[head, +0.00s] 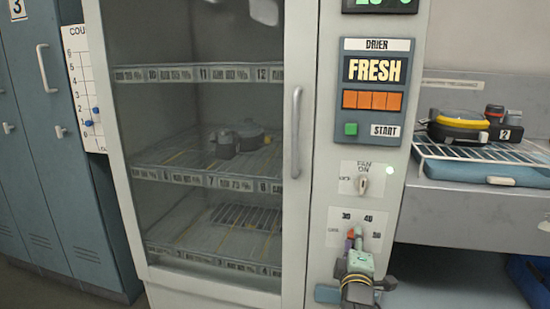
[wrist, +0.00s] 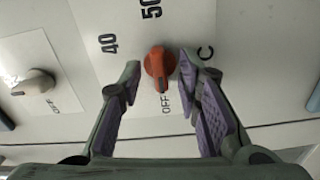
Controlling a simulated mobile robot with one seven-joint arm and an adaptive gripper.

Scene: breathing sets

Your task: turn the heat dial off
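The heat dial is an orange-red knob (wrist: 160,64) on a white scale plate (wrist: 105,20) in the wrist view. The dark mark at its lower end faces the word OFF; 40, 50 and C are also readable around it. My gripper (wrist: 159,72) is open, with one finger on each side of the dial. The left finger stands apart from it; the right is close, and I cannot tell if it touches. In the head view my gripper (head: 355,240) largely covers the dial (head: 350,234), leaving a small orange part visible.
A pale fan knob (head: 363,186) sits above the heat scale, and it shows at the left of the wrist view (wrist: 36,84). Higher up is the drier panel (head: 373,92) with a green START button. A glass door with a handle (head: 296,132) is at left, a rack (head: 480,150) at right.

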